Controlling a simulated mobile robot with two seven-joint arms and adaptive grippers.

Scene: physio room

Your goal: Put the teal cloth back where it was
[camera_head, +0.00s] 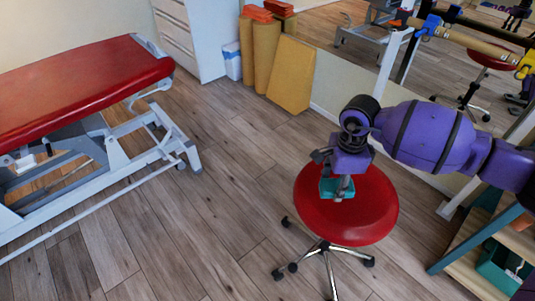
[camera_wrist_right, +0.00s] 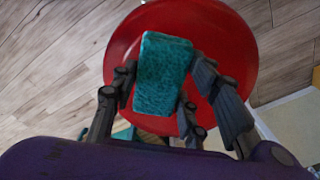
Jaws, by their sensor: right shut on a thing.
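The teal cloth (camera_wrist_right: 161,72) is a folded block between the fingers of my right gripper (camera_wrist_right: 158,95) in the right wrist view. My right gripper (camera_head: 338,188) is shut on it, over the red round stool seat (camera_head: 370,222). In the head view the teal cloth (camera_head: 328,187) shows partly behind the fingers. I cannot tell whether the cloth touches the seat or hangs just above it. My left gripper is not in view.
A red treatment table (camera_head: 75,85) stands at the left. A wooden shelf (camera_head: 475,275) with a teal bin (camera_head: 503,268) is at the lower right. Yellow foam blocks (camera_head: 291,75) lean on the back wall. The floor between is clear.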

